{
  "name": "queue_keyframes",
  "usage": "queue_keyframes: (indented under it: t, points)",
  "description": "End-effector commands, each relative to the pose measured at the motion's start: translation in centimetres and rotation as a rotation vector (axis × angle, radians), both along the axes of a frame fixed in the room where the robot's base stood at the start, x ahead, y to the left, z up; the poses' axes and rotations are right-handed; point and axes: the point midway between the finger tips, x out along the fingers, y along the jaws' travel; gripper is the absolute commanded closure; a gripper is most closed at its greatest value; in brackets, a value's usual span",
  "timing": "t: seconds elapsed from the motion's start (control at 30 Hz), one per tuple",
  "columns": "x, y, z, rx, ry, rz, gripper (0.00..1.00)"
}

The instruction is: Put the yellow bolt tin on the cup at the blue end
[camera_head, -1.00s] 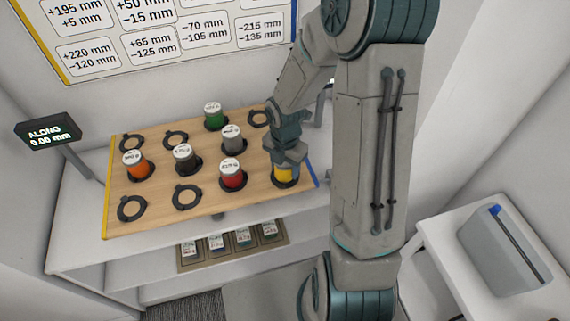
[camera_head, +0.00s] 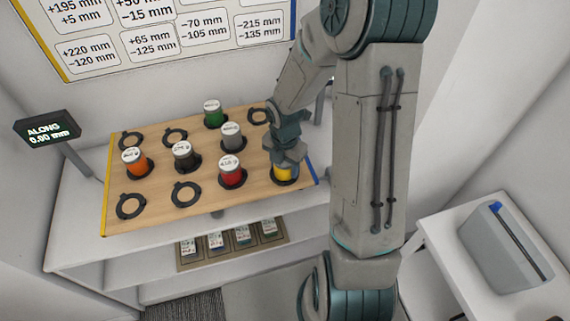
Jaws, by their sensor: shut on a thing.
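The yellow bolt tin (camera_head: 283,173) stands upright at the front right corner of the wooden board (camera_head: 150,206), by the board's blue end (camera_head: 311,172). A dark cup ring shows around its base. My gripper (camera_head: 287,156) is over the tin from above and shut on it, hiding its lid. An empty cup (camera_head: 258,116) lies at the back right, also near the blue end. Whether the tin sits fully in its cup cannot be told.
Red (camera_head: 231,173), grey (camera_head: 231,137), black (camera_head: 184,157), orange (camera_head: 134,162) and green (camera_head: 213,114) tins stand on the board. Empty cups are at front left (camera_head: 131,207), front middle (camera_head: 185,194) and back left. A display (camera_head: 47,130) reads ALONG 0.00 mm.

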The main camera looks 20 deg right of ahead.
Motion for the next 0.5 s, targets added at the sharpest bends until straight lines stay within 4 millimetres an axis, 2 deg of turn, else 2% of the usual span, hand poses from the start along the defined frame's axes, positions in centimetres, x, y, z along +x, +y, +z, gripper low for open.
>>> queue_keyframes:
  t: [0.03,0.07,0.13,0.5]
  points:
    - [-0.72,-0.06,-0.89,0.001,0.023,-0.001,0.81]
    - [-0.75,-0.06,-0.91,0.001,0.023,-0.001,0.43]
    - [-0.77,-0.05,-0.94,0.000,0.024,-0.001,0.23]
    - [-0.58,0.34,-1.04,0.003,0.022,0.008,0.23]
